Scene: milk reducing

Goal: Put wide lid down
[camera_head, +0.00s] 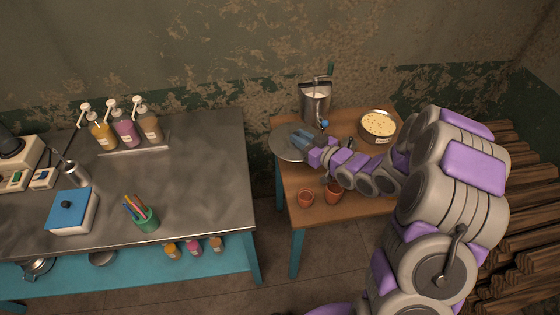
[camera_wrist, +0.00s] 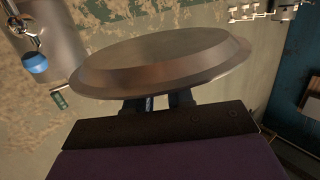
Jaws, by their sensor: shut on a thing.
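The wide lid (camera_head: 287,146) is a round grey metal disc at the left end of the small wooden table. It also fills the middle of the wrist view (camera_wrist: 165,60), seen from its edge with a bevelled rim. My gripper (camera_head: 304,139) is shut on the lid from its right side; in the wrist view the dark fingers (camera_wrist: 160,103) meet the lid's near side. The head view does not show clearly whether the lid touches the tabletop or is held above it. The exact grip point is hidden behind the lid.
On the wooden table (camera_head: 288,185), a metal pot (camera_head: 316,103) with a blue-knobbed tap stands behind the lid. A pan of yellowish food (camera_head: 378,126) is at the back right, and brown cups (camera_head: 306,198) are in front. A metal-topped bench (camera_head: 190,190) stands left, across a gap.

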